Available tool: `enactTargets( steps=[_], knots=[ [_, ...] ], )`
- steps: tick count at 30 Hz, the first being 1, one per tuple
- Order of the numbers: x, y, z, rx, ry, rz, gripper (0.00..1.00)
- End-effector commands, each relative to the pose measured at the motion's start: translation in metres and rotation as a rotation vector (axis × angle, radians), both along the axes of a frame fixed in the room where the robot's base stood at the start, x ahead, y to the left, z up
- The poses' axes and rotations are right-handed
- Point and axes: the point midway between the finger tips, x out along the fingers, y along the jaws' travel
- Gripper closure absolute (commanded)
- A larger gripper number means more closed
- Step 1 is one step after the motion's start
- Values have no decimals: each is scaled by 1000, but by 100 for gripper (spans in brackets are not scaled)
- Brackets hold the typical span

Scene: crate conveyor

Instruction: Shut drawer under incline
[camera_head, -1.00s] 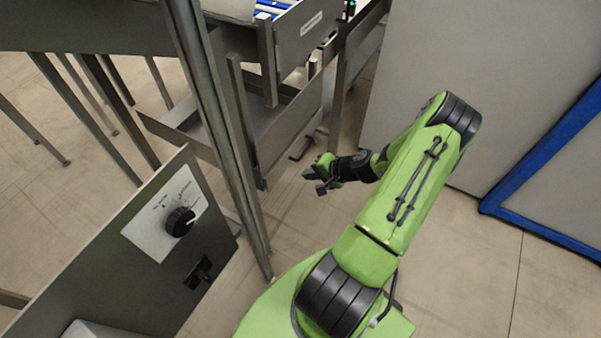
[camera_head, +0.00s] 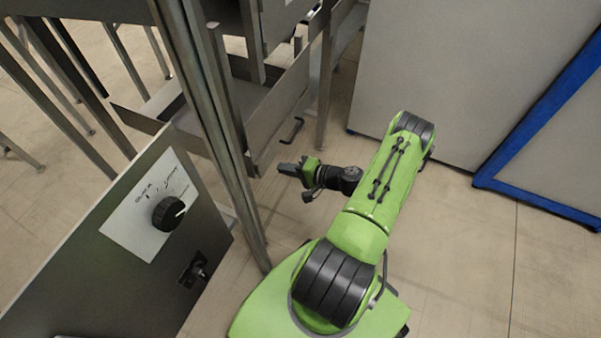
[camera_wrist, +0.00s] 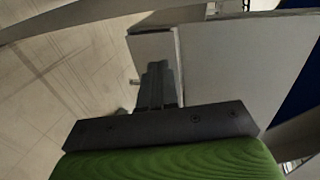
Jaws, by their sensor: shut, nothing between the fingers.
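The drawer (camera_head: 279,112) is a grey metal tray under the conveyor frame. It stands open: part of its inside shows behind the front panel. A dark bar handle (camera_head: 293,130) sits on the front panel. My gripper (camera_head: 281,168) is shut and empty, in front of the drawer and lower in the picture than the handle, apparently apart from it. In the wrist view my shut dark fingers (camera_wrist: 157,75) point toward grey panels; I cannot tell which of these is the drawer front.
A metal post (camera_head: 213,110) stands left of my gripper. A control box with a black knob (camera_head: 168,213) is at the lower left. A large grey panel (camera_head: 450,80) with a blue-framed panel (camera_head: 545,125) stands at the right. The floor right of my arm is clear.

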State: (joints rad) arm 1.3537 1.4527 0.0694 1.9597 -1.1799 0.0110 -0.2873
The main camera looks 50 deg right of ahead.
Motion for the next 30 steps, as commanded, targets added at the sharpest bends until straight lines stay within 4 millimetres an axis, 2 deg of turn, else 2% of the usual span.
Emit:
enactTargets(
  steps=[1, 3, 9, 20, 27, 30],
  knots=[
    [10, 5, -6, -1, 0, 4, 100],
    [24, 9, -6, -2, -2, 4, 100],
    [46, 17, -5, 0, 1, 0, 100],
    [50, 17, -4, 0, 0, -1, 100],
    [73, 26, -4, -1, -1, 2, 100],
    [75, 27, -3, 0, -2, -1, 100]
  ],
)
